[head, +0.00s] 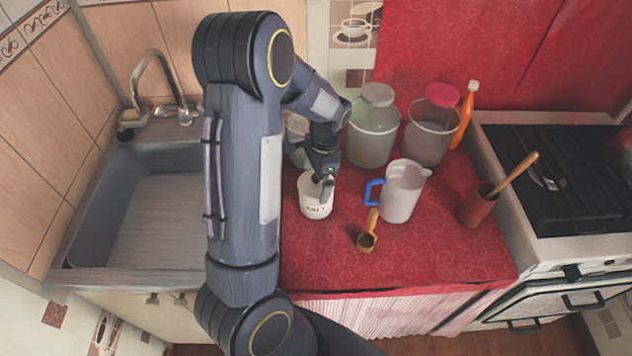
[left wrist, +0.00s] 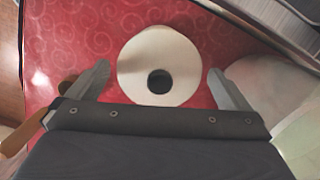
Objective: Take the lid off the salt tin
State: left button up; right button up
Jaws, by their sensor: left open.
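The white salt tin (head: 315,207), with dark lettering on its front, stands upright on the red oilcloth, just right of my left arm. In the left wrist view its round pale lid (left wrist: 135,62) shows from above, with a dark round spot, seemingly a knob (left wrist: 159,81), near its lower edge. My left gripper (head: 325,186) is right over the tin and hides part of its top. In the left wrist view the gripper (left wrist: 160,82) is open, one finger on each side of the lid, with a gap to both. My right gripper is not in view.
Glass jars (head: 373,137) (head: 430,138) stand behind. A sink (head: 150,215) is left, a stove (head: 560,185) right. The front right oilcloth is clear.

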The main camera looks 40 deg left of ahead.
pick_arm(q)
jog(key=c, duration=0.8)
